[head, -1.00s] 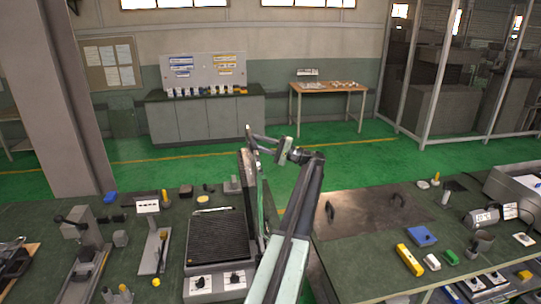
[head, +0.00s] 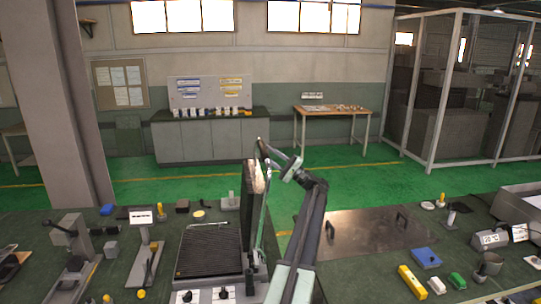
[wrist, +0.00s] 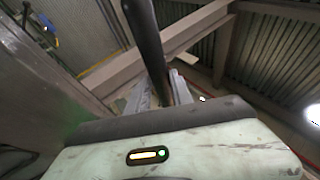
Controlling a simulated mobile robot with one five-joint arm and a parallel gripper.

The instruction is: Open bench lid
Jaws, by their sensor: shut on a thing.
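The ribbed black plate (head: 209,250) of the heating unit lies in its grey body, with two knobs (head: 205,296) on the front. The unit's dark lid (head: 248,225) stands up nearly on edge along the plate's right side; a pale patch shows near its top. My gripper (head: 264,152) is at the lid's upper right, reaching in from the right. In the wrist view, my gripper (wrist: 160,92) is shut around a dark round bar (wrist: 148,38), which looks like the lid's handle. The grip itself is too small to make out in the head view.
Right of my arm is a metal plate (head: 362,235) with dark handles, then a blue block (head: 426,258) and a yellow block (head: 412,281). A stand (head: 149,255) and a clamp-like device (head: 72,240) are on the left. Green floor lies behind the bench.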

